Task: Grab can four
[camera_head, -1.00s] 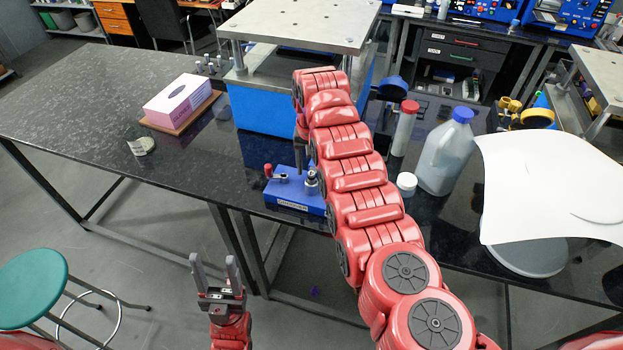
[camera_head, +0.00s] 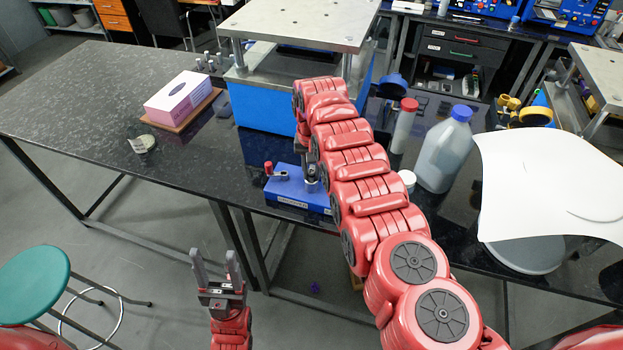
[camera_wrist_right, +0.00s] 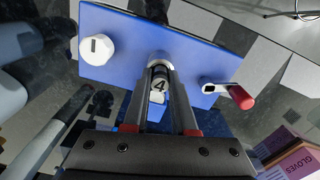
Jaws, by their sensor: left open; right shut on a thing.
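Can four, a small dark cylinder with a pale label marked "4" (camera_wrist_right: 158,86), shows in the right wrist view at the blue stand (camera_wrist_right: 215,45). My right gripper (camera_wrist_right: 159,77) is shut on it, with the two fingers on either side. In the head view the blue stand (camera_head: 287,186) sits at the table's front edge, and my right arm hides part of it and the can. Whether the can touches the stand is unclear. My left gripper (camera_head: 215,262) is open and empty, in front of the table and below its edge.
The stand has a red-handled lever (camera_wrist_right: 240,97) and a white knob (camera_wrist_right: 96,48). A glove box (camera_head: 179,97) lies left.

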